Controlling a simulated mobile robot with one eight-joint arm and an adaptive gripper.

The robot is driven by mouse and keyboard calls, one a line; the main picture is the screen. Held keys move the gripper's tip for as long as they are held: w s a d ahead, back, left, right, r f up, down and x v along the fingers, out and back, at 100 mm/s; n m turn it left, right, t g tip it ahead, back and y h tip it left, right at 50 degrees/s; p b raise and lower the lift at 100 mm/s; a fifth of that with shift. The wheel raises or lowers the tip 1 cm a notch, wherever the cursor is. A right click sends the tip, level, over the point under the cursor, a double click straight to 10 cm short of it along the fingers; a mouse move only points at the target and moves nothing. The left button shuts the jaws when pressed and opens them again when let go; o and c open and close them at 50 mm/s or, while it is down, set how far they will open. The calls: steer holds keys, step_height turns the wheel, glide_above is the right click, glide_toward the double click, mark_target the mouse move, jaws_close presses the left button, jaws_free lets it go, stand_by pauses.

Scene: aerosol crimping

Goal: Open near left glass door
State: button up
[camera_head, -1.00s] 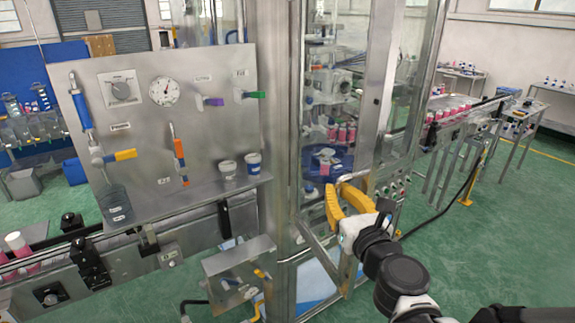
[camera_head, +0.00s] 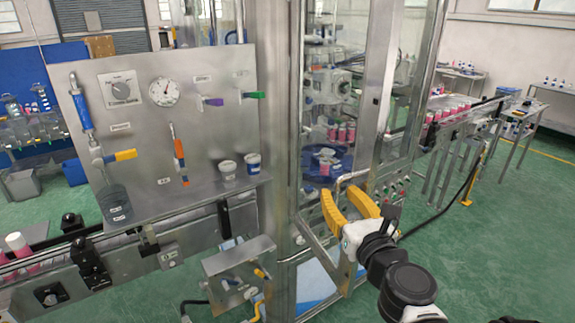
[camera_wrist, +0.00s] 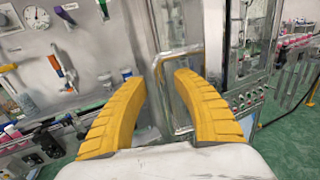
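The near left glass door (camera_head: 330,110) is a tall clear pane in a metal frame, right of the grey control panel. I cannot tell whether it is ajar. A bent metal bar handle (camera_wrist: 158,95) shows in the wrist view; its upper bend also shows in the head view (camera_head: 352,176). My gripper (camera_head: 338,189) has two yellow ribbed fingers, spread apart at the handle's height. In the wrist view my gripper (camera_wrist: 160,72) has the bar between its fingers, with gaps on both sides. No contact shows.
The control panel (camera_head: 215,130) with dial, gauge and valves stands left. A metal box (camera_head: 240,258) with valves sits low beside the machine's post. A conveyor with pink bottles (camera_head: 455,108) runs at the right. Green floor (camera_head: 500,260) is open at the lower right.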

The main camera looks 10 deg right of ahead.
steer(key=s, duration=0.6)
steer(key=shift+d, duration=0.15)
steer(key=s+a+f+n+g+y+b, duration=0.1)
steer(key=a+f+n+g+y+b, duration=0.2)
steer(key=f+n, duration=0.5)
steer(key=s+a+f+n+g+y+b, duration=0.15)
steer(key=a+f+n+b, duration=0.35)
steer(key=n, duration=0.6)
steer(key=s+d+f+n+g+h+b, duration=0.2)
steer(key=f+n, duration=0.3)
steer(key=n, duration=0.3)
steer(key=s+d+f+n+g+h+b, duration=0.3)
steer(key=s+f+n+g, duration=0.1)
steer(key=n, duration=0.4)
steer(key=shift+s+f+n+b, duration=0.35)
steer(key=shift+s+f, duration=0.1)
steer(key=shift+f, duration=0.35)
